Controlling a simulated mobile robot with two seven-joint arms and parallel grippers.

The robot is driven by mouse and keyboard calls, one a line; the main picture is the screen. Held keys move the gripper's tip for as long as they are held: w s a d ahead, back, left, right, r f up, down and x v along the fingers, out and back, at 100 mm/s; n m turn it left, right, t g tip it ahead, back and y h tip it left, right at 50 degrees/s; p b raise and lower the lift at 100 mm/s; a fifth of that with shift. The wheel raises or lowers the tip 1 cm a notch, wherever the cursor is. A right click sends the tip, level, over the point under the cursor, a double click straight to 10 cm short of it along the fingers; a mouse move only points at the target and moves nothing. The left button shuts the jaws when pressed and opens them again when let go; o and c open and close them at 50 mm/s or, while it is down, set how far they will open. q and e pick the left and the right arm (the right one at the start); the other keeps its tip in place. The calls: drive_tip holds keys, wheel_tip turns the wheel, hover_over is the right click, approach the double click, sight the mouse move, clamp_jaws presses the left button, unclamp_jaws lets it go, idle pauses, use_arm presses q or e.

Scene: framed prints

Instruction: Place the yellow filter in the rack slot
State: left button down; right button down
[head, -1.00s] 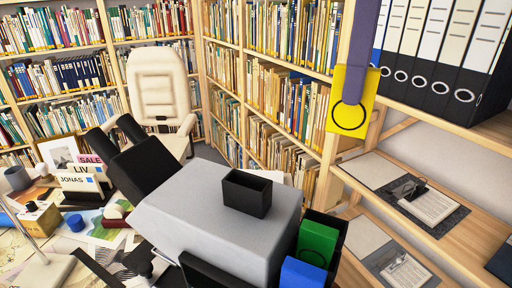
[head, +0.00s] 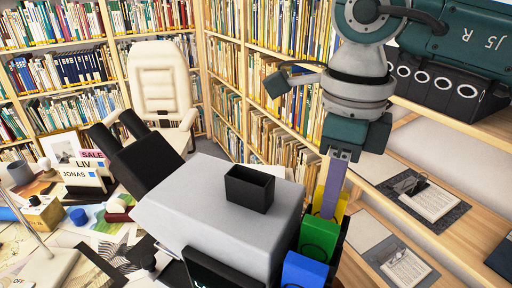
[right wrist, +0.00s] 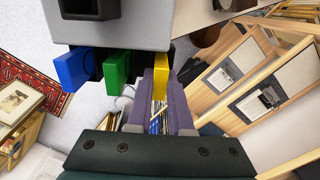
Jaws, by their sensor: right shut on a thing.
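The yellow filter (head: 342,205) is held between the purple fingers of my right gripper (head: 328,208), which points down. It is just behind the green filter (head: 319,238) and the blue filter (head: 304,270), which stand in the black rack (head: 338,254) at the right side of the grey box. In the right wrist view, the yellow filter (right wrist: 161,82) is between the fingers, in line with the green filter (right wrist: 117,70) and the blue filter (right wrist: 78,70). Its lower part is hidden, so I cannot tell how deep it is in the slot. My left gripper is not in view.
The grey box (head: 200,205) with a small black open box (head: 249,188) on top stands left of the rack. A wooden shelf with clipboards (head: 430,198) is close on the right. A cream chair (head: 160,85) and bookshelves stand behind.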

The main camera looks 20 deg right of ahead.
drive_tip(key=c, duration=1.3)
unclamp_jaws()
drive_tip(key=shift+f, duration=0.15)
drive_tip(key=o, duration=0.5)
